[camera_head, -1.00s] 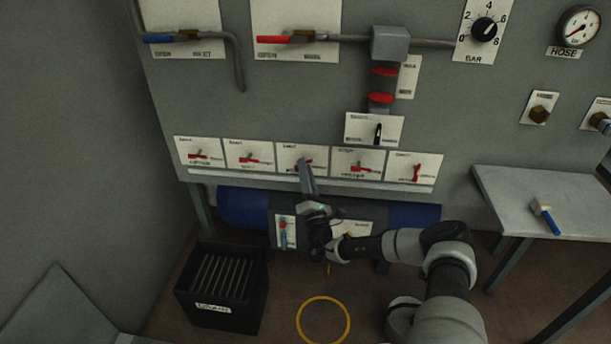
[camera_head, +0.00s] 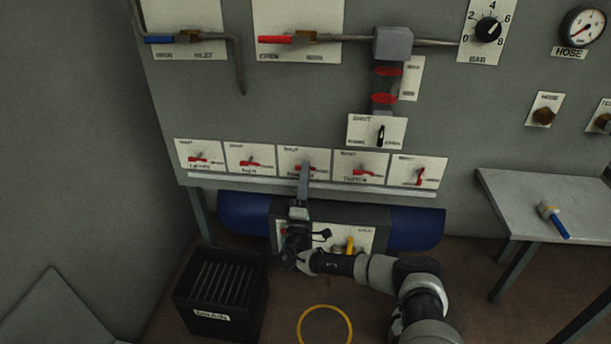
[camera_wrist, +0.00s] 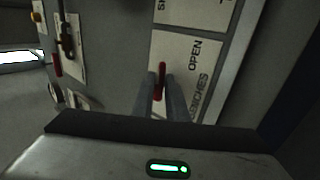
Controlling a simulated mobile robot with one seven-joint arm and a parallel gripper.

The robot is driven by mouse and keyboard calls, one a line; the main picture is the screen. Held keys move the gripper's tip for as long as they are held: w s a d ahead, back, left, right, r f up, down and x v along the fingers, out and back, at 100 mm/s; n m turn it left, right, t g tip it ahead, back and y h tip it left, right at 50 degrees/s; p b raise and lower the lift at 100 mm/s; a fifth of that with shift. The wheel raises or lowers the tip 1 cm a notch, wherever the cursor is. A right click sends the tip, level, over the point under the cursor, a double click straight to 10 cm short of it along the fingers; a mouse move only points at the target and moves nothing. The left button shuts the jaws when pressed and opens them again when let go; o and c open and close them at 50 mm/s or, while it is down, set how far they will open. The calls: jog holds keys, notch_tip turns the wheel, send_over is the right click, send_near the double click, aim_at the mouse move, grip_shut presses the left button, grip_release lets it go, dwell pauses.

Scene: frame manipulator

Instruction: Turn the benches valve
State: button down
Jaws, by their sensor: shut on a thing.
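The benches valve is the middle one in the row of small red-handled valves on the wall panel. Its label plate (camera_head: 323,158) shows in the head view, and its red handle is largely covered by my gripper (camera_head: 305,168). In the wrist view the red handle (camera_wrist: 162,80) stands between the two fingertips of my gripper (camera_wrist: 159,92), beside a plate (camera_wrist: 196,62) that reads OPEN and BENCHES. The fingers are shut on the handle. In the wrist view the handle lies roughly along the fingers.
Similar red-handled valves flank it closely, at left (camera_head: 250,162) and right (camera_head: 364,172). A rail (camera_head: 230,182) runs below the row. A blue tank (camera_head: 415,226) lies under the panel. A black crate (camera_head: 222,318) stands on the floor, and a grey table (camera_head: 510,190) is at right.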

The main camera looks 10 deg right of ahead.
dwell(0.4)
jog(key=c, duration=1.7)
grip_release()
jog(key=shift+c, duration=0.2)
jog(key=shift+f, duration=0.1)
